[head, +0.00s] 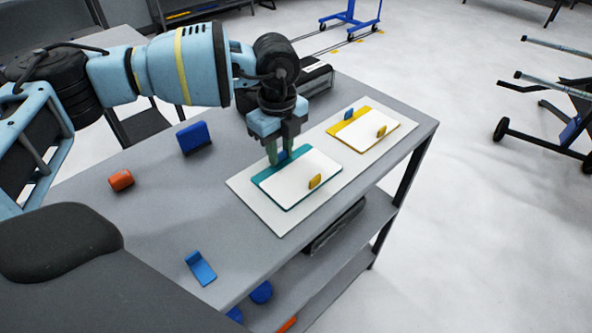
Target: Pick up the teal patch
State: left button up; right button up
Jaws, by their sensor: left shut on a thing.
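The teal patch (294,182) is a white panel with a teal band along its left edge. It lies at the near end of a pale board on the grey table. A yellow tab (314,181) stands on its right part and a blue tab (283,155) at its far left corner. My left gripper (284,154) points down over that corner, shut on the blue tab, which its fingers partly hide. The patch looks flat on the board; I cannot tell any lift. My right gripper is not in view.
A blue block (194,137), an orange block (121,180) and a blue squeegee-like piece (201,268) lie on the table (165,225). A dark case stands behind my gripper.

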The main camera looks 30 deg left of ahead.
pick_arm(q)
jog(key=shift+r, duration=0.1)
jog(key=shift+r, duration=1.25)
jog(key=s, duration=0.5)
jog(key=s+d+r, duration=0.1)
jog(key=s, duration=0.4)
jog(key=s+r, duration=0.1)
jog(key=s, duration=0.5)
jog(key=shift+d+r+b, duration=0.15)
jog(key=shift+d+b, duration=0.2)
